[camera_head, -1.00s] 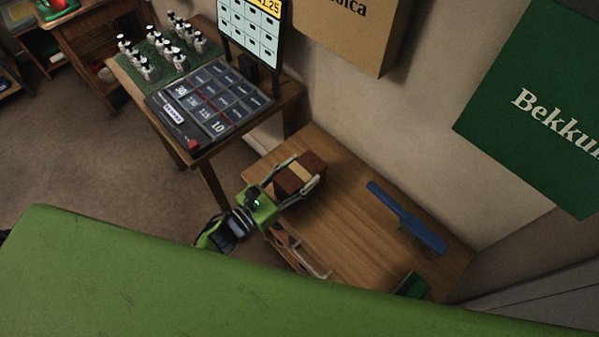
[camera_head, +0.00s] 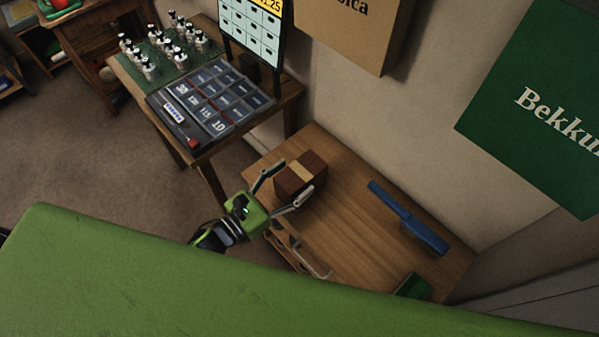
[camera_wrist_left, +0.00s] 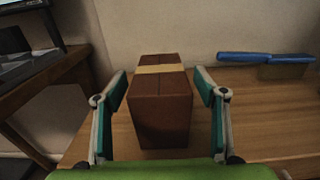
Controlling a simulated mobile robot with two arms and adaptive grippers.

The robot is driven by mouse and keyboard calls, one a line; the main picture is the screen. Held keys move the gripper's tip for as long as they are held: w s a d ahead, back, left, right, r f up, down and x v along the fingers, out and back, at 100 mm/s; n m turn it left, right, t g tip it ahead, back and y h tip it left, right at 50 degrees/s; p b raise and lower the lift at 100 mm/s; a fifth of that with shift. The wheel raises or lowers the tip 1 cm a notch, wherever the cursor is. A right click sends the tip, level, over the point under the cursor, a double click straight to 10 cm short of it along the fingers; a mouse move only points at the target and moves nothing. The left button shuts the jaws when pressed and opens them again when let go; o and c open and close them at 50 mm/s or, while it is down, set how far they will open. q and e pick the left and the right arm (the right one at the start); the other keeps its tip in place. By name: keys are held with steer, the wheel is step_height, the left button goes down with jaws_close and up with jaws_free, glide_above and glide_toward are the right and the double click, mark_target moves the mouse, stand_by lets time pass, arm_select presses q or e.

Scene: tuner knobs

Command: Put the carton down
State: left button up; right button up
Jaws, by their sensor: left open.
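The carton (camera_head: 300,175) is a brown box with a tan band across its top. It stands on the wooden table (camera_head: 350,215) near its left end. In the left wrist view the carton (camera_wrist_left: 160,103) stands upright just ahead, in line with the gap between the fingers. My left gripper (camera_head: 284,184) is open, its fingers spread at the carton's near side with only the tips near its sides. In the left wrist view gaps show between the carton and both fingers. My right gripper is not in view.
A blue brush-like tool (camera_head: 408,218) lies on the table's right part. A green object (camera_head: 412,286) is at the near edge. A higher table (camera_head: 200,150) with a button panel (camera_head: 212,103) and several bottles stands at the left. The wall is behind. The table's middle is bare.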

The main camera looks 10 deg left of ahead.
arm_select(q)
steer(key=b+v, duration=0.1)
steer(key=v, duration=0.8)
steer(key=shift+w, duration=0.1)
steer(key=s+a+f+n+g+y, duration=0.2)
steer(key=a+f+n+y, duration=0.1)
steer(key=f+n, duration=0.55)
steer(key=s+a+f+n+g+y, duration=0.2)
steer(key=s+f+n, duration=0.1)
steer(key=f+n, duration=0.55)
steer(key=s+a+f+n+g+y, duration=0.1)
steer(key=s+a+f+n+y, duration=0.15)
steer(key=f+n, duration=0.6)
steer(key=s+f+n+g+y, duration=0.1)
steer(key=s+f+n+g, duration=0.3)
steer(key=s+f+n, duration=0.3)
steer(key=s+d+f+n+g+y, duration=0.1)
steer(key=s+f+n+g, duration=0.4)
steer(key=s+f, duration=0.6)
steer(key=s+n, duration=0.2)
steer(key=s, duration=0.3)
steer(key=shift+n, duration=0.35)
